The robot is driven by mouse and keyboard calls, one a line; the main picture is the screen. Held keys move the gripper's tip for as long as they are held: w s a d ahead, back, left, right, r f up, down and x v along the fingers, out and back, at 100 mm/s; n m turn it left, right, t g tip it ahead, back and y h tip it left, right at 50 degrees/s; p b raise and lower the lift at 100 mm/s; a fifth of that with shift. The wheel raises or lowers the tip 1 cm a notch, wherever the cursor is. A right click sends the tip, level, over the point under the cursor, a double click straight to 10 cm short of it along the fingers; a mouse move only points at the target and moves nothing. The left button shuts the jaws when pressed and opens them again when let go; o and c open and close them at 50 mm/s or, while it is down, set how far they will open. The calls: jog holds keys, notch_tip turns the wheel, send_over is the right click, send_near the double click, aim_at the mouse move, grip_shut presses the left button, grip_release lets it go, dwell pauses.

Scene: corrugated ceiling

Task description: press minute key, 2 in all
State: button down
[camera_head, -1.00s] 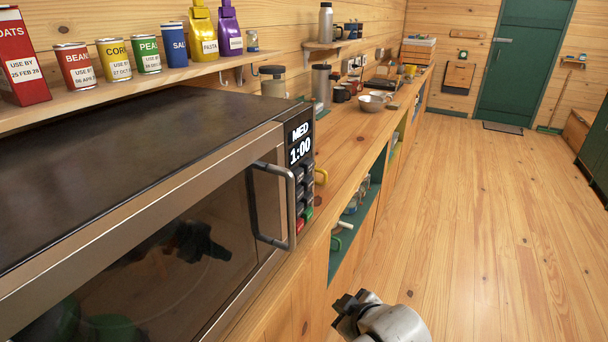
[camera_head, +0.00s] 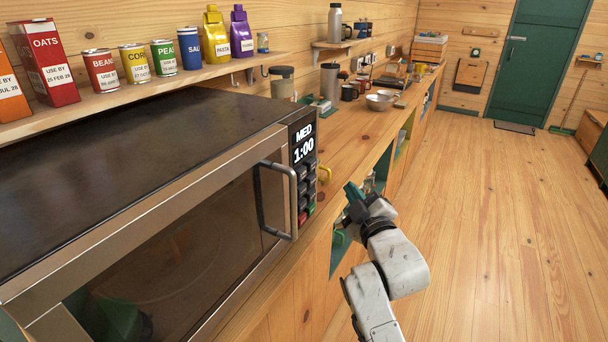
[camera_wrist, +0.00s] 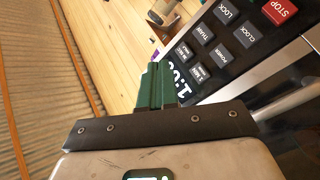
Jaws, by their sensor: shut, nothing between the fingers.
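The black microwave (camera_head: 120,135) keypad shows at its right front end, with dark keys in rows (camera_head: 306,183) below a display (camera_head: 303,142) reading MED 1:00. In the wrist view, a small-lettered key (camera_wrist: 200,74), apparently the minute key, sits beside the partly hidden display (camera_wrist: 186,76); its lettering is hard to read. My gripper (camera_head: 353,188) has dark green fingers, shut and empty, right of the keypad in the head view. The fingers (camera_wrist: 153,75) appear apart from the keys.
The microwave's bar handle (camera_head: 280,200) stands out just left of the keypad. The wooden counter (camera_head: 345,135) runs back with a bowl (camera_head: 379,102), mugs and flasks. A shelf (camera_head: 170,82) above holds boxes, cans and bags.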

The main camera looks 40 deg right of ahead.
aim_at(301, 174)
jog(key=w+a+b, duration=0.3)
jog(key=w+b, duration=0.2)
jog(key=w, duration=0.3)
jog(key=shift+w, duration=0.15)
jog(key=shift+w, duration=0.1)
dwell(2.1)
jog(key=shift+w+a, duration=0.2)
jog(key=shift+w, duration=0.1)
jog(key=shift+w+a+b, duration=0.1)
jog(key=shift+w+b, duration=0.25)
dwell(0.7)
dwell(0.3)
jog(key=shift+s+d+p, duration=0.25)
jog(key=shift+s+p, duration=0.25)
jog(key=shift+s, duration=0.25)
